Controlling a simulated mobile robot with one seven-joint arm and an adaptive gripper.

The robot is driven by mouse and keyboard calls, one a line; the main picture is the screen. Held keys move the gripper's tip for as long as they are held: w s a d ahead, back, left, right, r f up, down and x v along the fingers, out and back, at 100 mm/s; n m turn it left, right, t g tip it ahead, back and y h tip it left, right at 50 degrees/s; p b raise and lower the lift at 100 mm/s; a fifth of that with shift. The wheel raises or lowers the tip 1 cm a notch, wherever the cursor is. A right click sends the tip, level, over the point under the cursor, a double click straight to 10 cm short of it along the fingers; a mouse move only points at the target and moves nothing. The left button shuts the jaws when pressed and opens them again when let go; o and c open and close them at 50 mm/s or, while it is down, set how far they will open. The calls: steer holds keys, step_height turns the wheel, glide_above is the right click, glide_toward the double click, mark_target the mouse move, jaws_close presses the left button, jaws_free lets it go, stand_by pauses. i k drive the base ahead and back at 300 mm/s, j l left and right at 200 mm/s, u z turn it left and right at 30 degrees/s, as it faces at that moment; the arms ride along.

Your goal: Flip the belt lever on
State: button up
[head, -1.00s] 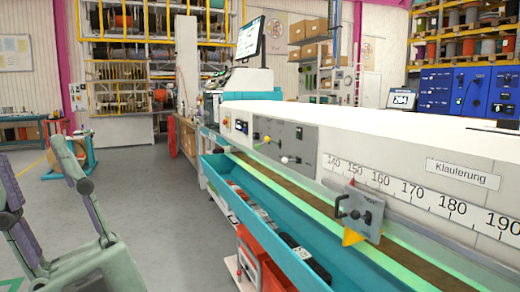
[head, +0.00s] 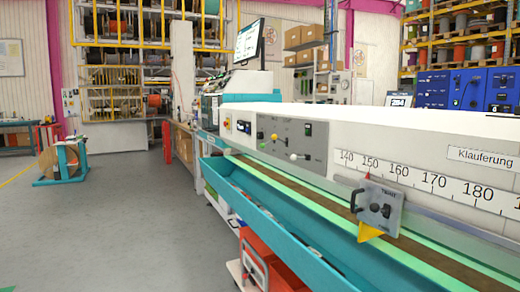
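A grey control panel (head: 300,140) is set in the front face of the long white machine. A brown belt strip (head: 318,197) runs along the machine below the panel. My gripper is not in view.
A teal trough (head: 290,227) runs along the machine's front, with red bins (head: 258,258) below. A grey slider plate with a handle (head: 380,208) sits by the number scale. A cable reel (head: 62,163) stands at left. The grey floor between is open.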

mark_target(262, 145)
steer(key=i+j, duration=0.35)
steer(key=i, duration=0.15)
steer(key=i+j, duration=0.35)
steer(key=i, duration=0.2)
steer(key=i+j+u, duration=0.1)
steer(key=i+j, duration=0.25)
steer(key=i, duration=0.15)
steer(key=i+j, duration=0.35)
steer(key=i, duration=0.2)
steer(key=i+j, duration=0.3)
steer(key=i, duration=0.2)
